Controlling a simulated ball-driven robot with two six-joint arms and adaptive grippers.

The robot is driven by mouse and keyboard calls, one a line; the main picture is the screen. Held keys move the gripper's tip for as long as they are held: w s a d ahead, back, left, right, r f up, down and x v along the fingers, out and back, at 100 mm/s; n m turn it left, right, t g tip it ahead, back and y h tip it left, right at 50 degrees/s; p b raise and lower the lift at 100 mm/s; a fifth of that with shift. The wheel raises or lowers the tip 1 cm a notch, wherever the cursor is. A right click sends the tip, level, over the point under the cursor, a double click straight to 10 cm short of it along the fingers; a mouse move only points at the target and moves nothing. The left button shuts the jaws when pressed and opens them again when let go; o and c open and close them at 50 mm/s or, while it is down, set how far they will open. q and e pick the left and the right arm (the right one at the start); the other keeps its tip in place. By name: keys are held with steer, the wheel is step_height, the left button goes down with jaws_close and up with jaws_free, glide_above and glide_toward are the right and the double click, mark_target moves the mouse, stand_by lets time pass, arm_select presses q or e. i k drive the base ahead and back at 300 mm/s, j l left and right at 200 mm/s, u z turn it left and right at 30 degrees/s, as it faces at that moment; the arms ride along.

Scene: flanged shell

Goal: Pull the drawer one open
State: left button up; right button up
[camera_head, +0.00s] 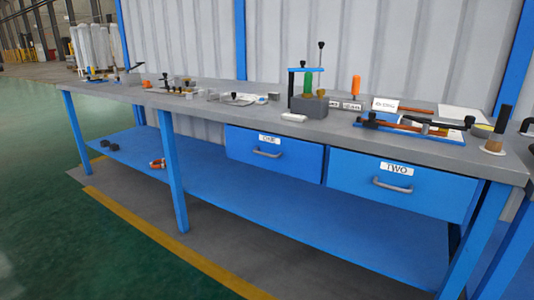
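Drawer one (298,158) is a blue drawer front under the grey bench top, in the middle of the head view. It carries a white label reading ONE (269,139) and a grey bar handle (267,153). It looks shut. Drawer two (430,190) is to its right, with a TWO label (397,169) and a similar handle (389,186); its front looks slightly forward of drawer one's, but I cannot tell if it is ajar. Neither of my grippers shows in this view.
The grey bench top (225,112) holds many tools, including a grey block (309,106) with upright tools. A blue lower shelf (250,205) runs beneath. A blue leg (173,170) stands left of drawer one. Green floor (50,200) lies open at left.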

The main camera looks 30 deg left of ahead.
mark_target(302, 159)
steer(key=u, duration=0.95)
